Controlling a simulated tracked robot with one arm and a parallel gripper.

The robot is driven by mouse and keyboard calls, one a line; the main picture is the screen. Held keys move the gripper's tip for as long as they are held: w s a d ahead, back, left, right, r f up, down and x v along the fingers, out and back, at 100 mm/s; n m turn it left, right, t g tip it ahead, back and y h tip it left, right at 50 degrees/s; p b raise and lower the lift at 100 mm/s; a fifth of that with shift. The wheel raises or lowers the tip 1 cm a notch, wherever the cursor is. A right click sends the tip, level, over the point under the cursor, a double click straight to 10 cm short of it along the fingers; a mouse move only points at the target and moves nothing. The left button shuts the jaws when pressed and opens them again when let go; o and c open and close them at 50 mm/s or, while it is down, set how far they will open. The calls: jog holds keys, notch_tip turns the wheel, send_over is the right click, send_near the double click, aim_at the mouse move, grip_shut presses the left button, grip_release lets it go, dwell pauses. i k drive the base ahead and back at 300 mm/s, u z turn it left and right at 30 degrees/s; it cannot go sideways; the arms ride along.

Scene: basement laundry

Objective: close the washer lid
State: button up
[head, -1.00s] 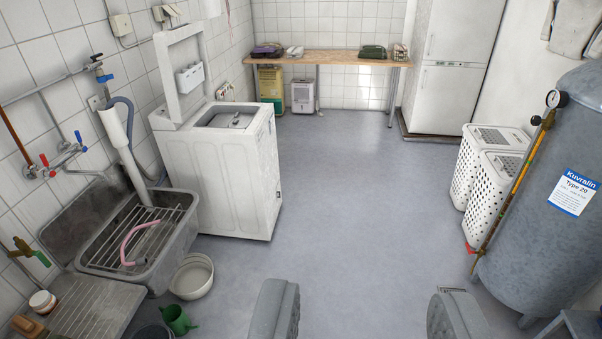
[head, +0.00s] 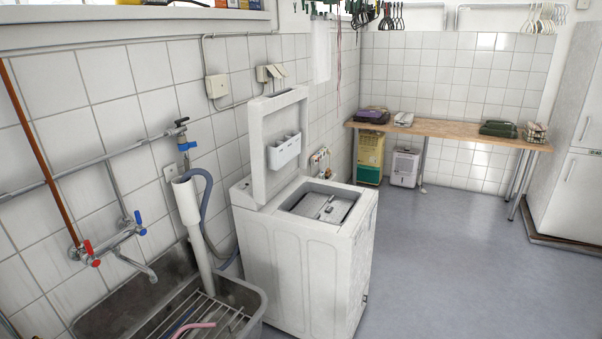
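The white top-loading washer (head: 300,262) stands against the tiled left wall, near the middle of the head view. Its lid (head: 279,142) is up, standing nearly upright at the back left of the top. A small white tray hangs on the lid's inner side. The washer's opening (head: 322,203) is uncovered and shows a grey metal drum flap. My gripper is not in the view now, so its state does not show.
A metal sink (head: 255,298) with a rack and pink hose stands left of the washer. Wall taps (head: 107,245) and a white standpipe (head: 196,235) rise above it. A wooden table (head: 450,131) is at the back. The grey floor (head: 450,270) to the right is clear.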

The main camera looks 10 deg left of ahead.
aim_at(277, 122)
jog(key=u, duration=0.15)
jog(key=i, duration=1.9)
jog(key=z, duration=0.4)
jog(key=i, duration=1.4)
jog(key=u, duration=0.8)
